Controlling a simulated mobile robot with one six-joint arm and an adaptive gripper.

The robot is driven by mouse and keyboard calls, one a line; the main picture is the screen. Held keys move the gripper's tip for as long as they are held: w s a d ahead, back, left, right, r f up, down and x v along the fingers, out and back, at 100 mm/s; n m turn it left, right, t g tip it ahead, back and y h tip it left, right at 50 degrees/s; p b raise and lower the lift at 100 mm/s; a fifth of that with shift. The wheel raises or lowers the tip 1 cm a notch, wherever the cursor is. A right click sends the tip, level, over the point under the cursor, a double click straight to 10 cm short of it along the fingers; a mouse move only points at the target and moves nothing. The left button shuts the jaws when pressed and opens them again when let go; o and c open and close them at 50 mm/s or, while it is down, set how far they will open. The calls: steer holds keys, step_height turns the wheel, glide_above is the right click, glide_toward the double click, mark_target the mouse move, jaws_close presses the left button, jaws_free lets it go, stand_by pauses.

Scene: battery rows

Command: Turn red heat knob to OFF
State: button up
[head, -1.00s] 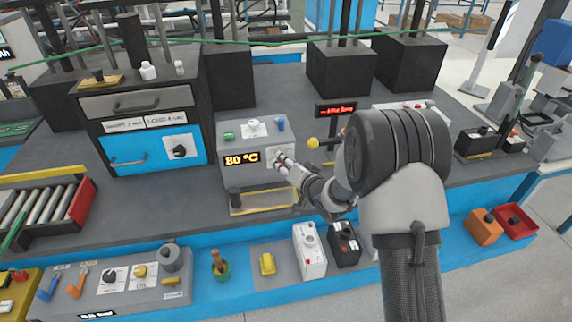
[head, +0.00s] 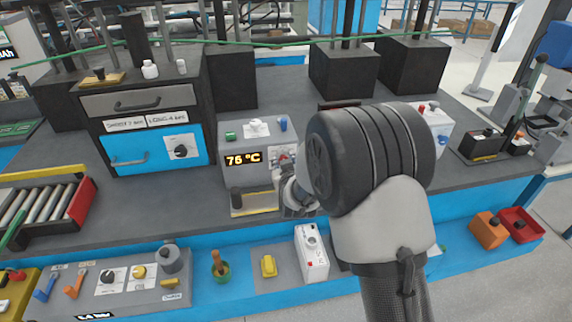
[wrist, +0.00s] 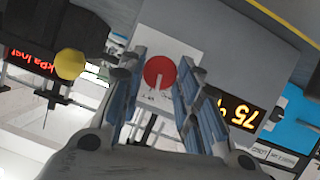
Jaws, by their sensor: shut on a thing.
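The red heat knob (wrist: 159,72) sits on a white plate on the front of the grey heater box (head: 236,181). In the wrist view it shows between the two fingers of my gripper (wrist: 162,62), which is shut on it. The knob's pointer and the small plate lettering are too small to read surely. The box's display (head: 243,159) reads 76 °C in the head view and about 75, upside down, in the wrist view.
A green button (head: 230,136), a white switch and a blue part are on the box top. A tray (head: 254,205) lies below the box front. A yellow ball (wrist: 70,63) and a red-lettered display are beside the gripper in the wrist view. The black-and-blue oven (head: 158,150) stands left.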

steer(key=shift+s+a+f+n+t+h+p, duration=0.2)
steer(key=shift+n+t+h, duration=0.55)
steer(key=shift+n, duration=1.25)
steer(key=shift+w+a+f+n+t+h+p, duration=0.15)
steer(key=shift+n+t+h+p, duration=0.4)
steer(key=shift+n, duration=1.45)
steer(key=shift+s+a+f+n+t+h+p, duration=0.1)
steer(key=shift+n+t+h, duration=0.85)
steer(key=shift+n, duration=1.05)
steer(key=o, duration=1.1)
steer(key=shift+c, duration=0.2)
steer(key=s+a, duration=0.1)
steer(key=s, duration=1.1)
steer(key=shift+w+a, duration=0.1)
